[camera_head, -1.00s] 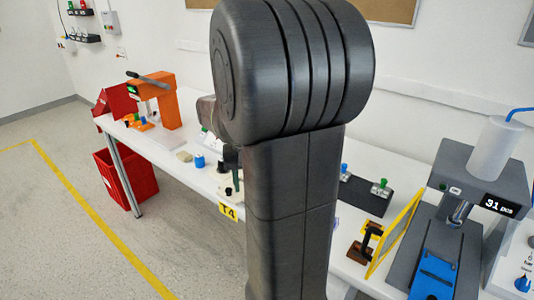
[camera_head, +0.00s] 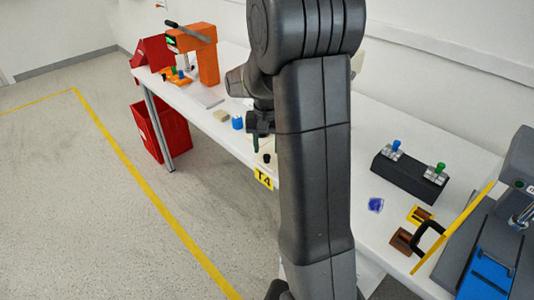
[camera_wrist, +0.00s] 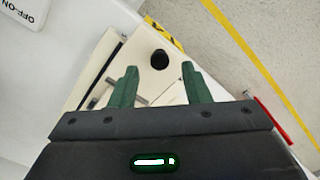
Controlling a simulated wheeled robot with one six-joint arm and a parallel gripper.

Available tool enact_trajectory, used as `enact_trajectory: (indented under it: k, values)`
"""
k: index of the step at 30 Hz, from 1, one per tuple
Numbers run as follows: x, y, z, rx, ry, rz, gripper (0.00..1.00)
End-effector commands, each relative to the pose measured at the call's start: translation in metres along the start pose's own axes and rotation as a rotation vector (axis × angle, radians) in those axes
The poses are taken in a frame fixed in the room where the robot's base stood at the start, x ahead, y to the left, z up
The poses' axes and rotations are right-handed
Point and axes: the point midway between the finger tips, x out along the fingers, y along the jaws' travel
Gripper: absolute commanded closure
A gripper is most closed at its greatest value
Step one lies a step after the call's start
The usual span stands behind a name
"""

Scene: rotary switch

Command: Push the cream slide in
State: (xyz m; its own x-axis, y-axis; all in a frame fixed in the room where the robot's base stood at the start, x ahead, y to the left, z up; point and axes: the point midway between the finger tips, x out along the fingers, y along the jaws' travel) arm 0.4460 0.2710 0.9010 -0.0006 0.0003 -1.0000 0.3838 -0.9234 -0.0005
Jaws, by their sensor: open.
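The cream slide (camera_wrist: 138,62) shows in the wrist view as a flat cream piece with a round black knob (camera_wrist: 160,59) near its outer end. The yellow-and-black T4 tag (camera_wrist: 163,31) is at the table edge beside it. My gripper (camera_wrist: 158,69) is open and empty. Its two green fingers are spread, with the black knob between and just beyond their tips in the picture; I cannot tell the height gap. In the head view my gripper (camera_head: 256,144) is above the table edge near the T4 tag (camera_head: 263,178), and my arm hides much of the slide area.
A blue knob piece (camera_head: 238,122) and a tan block (camera_head: 221,116) lie to the left. An orange press (camera_head: 205,60) stands farther back. A red bin (camera_head: 160,130) is below the table.

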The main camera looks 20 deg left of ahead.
Motion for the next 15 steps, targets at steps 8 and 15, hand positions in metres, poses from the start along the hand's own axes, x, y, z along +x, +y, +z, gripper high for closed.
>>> enact_trajectory:
  k: [8, 15]
  values:
    - [0.03, 0.0, 0.0, 0.0, -0.002, 0.0, 0.57]
    - [0.032, 0.0, 0.0, 0.0, 0.0, 0.0, 0.57]
